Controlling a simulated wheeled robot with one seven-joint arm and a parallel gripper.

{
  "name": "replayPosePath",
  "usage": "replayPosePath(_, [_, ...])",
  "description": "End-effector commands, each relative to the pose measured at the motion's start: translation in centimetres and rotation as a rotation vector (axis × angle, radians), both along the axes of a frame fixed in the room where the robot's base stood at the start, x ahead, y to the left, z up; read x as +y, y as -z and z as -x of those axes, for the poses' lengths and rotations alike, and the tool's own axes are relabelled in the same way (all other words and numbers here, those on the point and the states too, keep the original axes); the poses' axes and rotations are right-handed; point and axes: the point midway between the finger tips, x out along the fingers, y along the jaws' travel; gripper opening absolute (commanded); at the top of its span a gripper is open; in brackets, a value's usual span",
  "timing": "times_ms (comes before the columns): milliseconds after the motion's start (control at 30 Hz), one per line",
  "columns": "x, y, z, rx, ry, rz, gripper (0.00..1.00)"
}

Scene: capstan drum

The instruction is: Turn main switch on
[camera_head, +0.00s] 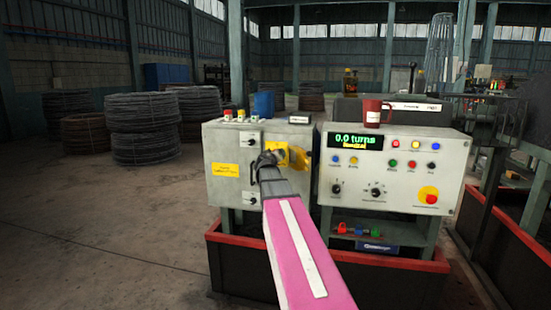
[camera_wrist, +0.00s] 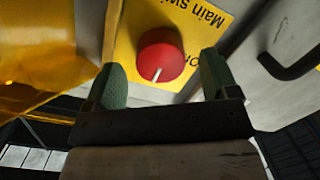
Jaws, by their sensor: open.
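The main switch is a round red knob (camera_wrist: 161,58) with a short white line on its face, set on a yellow plate (camera_wrist: 197,12) whose lettering begins "Main swi". My gripper (camera_wrist: 158,82) is open, with one green-padded finger on each side of the knob in the wrist view. I cannot tell whether the fingers touch it. In the head view my gripper (camera_head: 267,160) is at the front of the left grey cabinet (camera_head: 222,158), by a yellow part (camera_head: 290,156). My arm and gripper hide the red knob there.
The right control panel (camera_head: 454,150) has a display reading "0.0 turns", several buttons, dials and a red stop button (camera_head: 430,196). A dark red mug (camera_head: 372,112) stands on top. Wire coils (camera_head: 143,128) stand at left. In the wrist view, a dark handle (camera_wrist: 290,65) is right of the knob.

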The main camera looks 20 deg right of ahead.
Motion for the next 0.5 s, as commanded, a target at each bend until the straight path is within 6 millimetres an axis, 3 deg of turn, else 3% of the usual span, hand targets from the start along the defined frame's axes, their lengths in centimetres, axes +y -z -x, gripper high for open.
replayPosePath(300, [3.3,-0.6,5.2,-0.001,-0.001,-0.001,0.8])
replayPosePath(500, [4.8,-0.9,7.4,-0.001,0.0,-0.001,0.8])
